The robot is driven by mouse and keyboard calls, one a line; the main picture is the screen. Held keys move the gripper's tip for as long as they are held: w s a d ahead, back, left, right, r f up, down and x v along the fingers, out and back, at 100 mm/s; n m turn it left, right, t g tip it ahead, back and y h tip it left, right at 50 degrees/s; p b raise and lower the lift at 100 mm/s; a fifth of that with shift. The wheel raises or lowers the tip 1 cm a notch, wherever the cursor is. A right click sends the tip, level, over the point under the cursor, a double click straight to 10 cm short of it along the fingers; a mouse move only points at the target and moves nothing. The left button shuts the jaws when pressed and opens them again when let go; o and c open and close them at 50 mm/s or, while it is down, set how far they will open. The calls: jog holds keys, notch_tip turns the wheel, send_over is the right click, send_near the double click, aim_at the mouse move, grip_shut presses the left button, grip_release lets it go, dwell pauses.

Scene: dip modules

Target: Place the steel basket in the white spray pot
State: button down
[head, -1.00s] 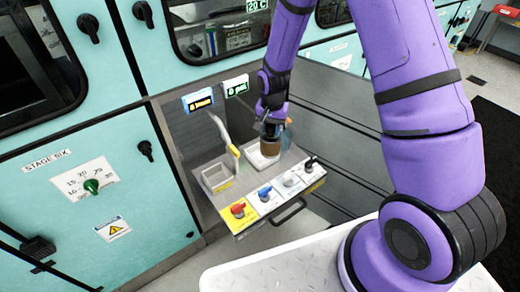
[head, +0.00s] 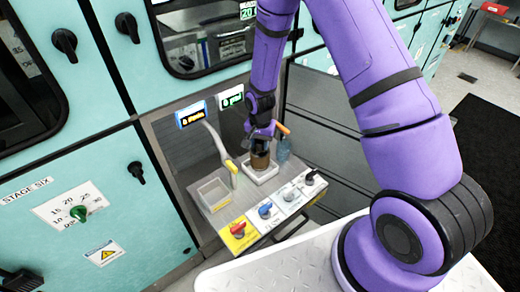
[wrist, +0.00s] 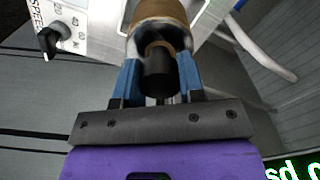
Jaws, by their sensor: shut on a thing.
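My gripper (head: 261,136) points down over the worktop with its blue fingers (wrist: 160,85) shut on the dark stem of a brown and grey round vessel (wrist: 160,20), which I take to be the steel basket. In the head view this basket (head: 260,159) is upright, at or just above the white pot (head: 271,177). Whether it touches the pot's floor cannot be told. A second, beige square pot (head: 211,195) stands to the left, apart from the gripper.
A curved spout with a yellow tip (head: 231,166) stands between the pots. A pale blue bottle-like thing (head: 283,150) is close right of my gripper. Red (head: 238,230), blue (head: 265,211) and other knobs line the front panel. Two lit displays hang behind.

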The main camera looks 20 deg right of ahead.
aim_at(260, 150)
jog(key=shift+f, duration=1.75)
jog(key=c, duration=0.7)
grip_release()
notch_tip(260, 150, up, 12)
jog(key=shift+r, duration=0.15)
